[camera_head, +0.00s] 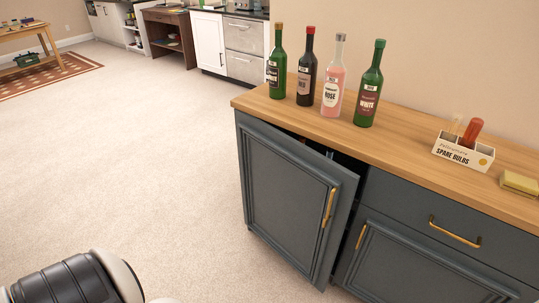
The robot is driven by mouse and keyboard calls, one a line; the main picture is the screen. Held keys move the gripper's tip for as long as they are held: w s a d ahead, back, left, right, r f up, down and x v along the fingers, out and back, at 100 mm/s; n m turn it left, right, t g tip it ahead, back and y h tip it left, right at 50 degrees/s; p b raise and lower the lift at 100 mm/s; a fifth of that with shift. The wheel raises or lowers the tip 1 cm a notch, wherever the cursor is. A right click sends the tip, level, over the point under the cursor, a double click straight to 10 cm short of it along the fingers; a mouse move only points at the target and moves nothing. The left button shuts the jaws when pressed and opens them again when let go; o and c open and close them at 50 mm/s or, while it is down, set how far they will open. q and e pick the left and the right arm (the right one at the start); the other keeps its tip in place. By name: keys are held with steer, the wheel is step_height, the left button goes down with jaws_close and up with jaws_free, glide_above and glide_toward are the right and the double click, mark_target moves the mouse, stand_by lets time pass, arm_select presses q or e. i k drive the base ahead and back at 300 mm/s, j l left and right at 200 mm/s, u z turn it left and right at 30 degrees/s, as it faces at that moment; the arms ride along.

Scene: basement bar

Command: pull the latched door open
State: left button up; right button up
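The blue-grey cabinet door (285,205) at the left of the counter stands partly open. Its right, handle-side edge is swung out from the cabinet front, leaving a dark gap along the top and right side. A vertical brass handle (328,207) is on that edge, with nothing holding it. The cabinet's inside is mostly hidden. Neither gripper is in view; only a black and white part of my arm shows at the lower left.
Several bottles, including a rosé bottle (333,82), stand on the wooden countertop (400,143). A spare-bulbs box (463,151) and a yellow sponge (520,183) sit to the right. A drawer (430,210) and second door (410,265) look shut. The carpet (150,160) left of the door is clear.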

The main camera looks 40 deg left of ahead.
mark_target(289, 188)
steer(key=u, duration=1.1)
